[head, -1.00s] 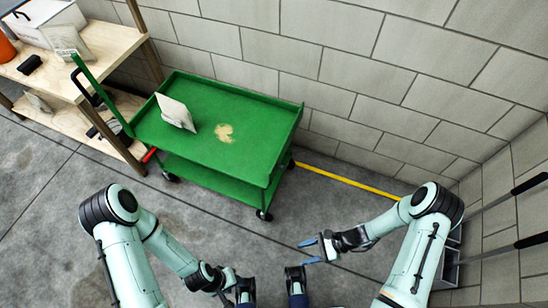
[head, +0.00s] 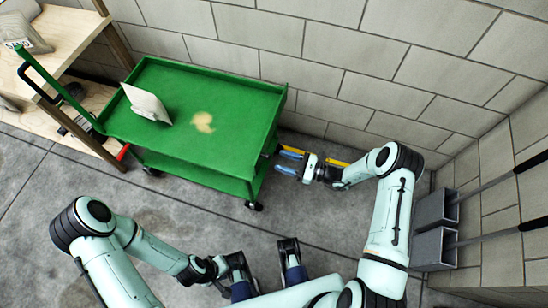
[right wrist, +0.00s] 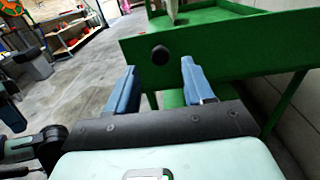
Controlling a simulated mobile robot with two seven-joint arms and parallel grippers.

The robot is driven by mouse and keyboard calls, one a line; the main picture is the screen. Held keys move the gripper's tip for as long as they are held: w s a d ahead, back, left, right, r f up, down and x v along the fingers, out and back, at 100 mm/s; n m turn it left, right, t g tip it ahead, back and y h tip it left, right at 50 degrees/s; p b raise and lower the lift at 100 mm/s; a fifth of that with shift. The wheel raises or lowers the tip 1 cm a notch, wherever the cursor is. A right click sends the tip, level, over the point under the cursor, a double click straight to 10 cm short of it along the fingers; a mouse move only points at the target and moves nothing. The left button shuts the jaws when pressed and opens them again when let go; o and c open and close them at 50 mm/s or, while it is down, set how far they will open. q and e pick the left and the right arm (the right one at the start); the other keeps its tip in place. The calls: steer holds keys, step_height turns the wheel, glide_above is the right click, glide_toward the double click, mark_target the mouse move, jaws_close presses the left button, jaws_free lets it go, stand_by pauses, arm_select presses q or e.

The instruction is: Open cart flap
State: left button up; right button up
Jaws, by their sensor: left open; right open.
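The green cart (head: 180,90) stands against the block wall. Its flap (head: 266,143) is the upright green end panel on the right, and shows large and closed in the right wrist view (right wrist: 235,50). A round black knob (right wrist: 160,54) sits on the flap. My right gripper (head: 288,162) is open at the flap end of the cart. In the right wrist view its blue fingers (right wrist: 159,68) lie either side of the knob, with nothing gripped; whether they touch the flap cannot be told. My left gripper (head: 222,264) is low in the head view, away from the cart, partly hidden.
A pale bag-like item (head: 147,102) stands on the cart's top tray. A wooden shelf (head: 60,55) is left of the cart. Open floor (head: 190,215) lies in front of the cart.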

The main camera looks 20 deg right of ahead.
steer(key=shift+x, duration=2.05)
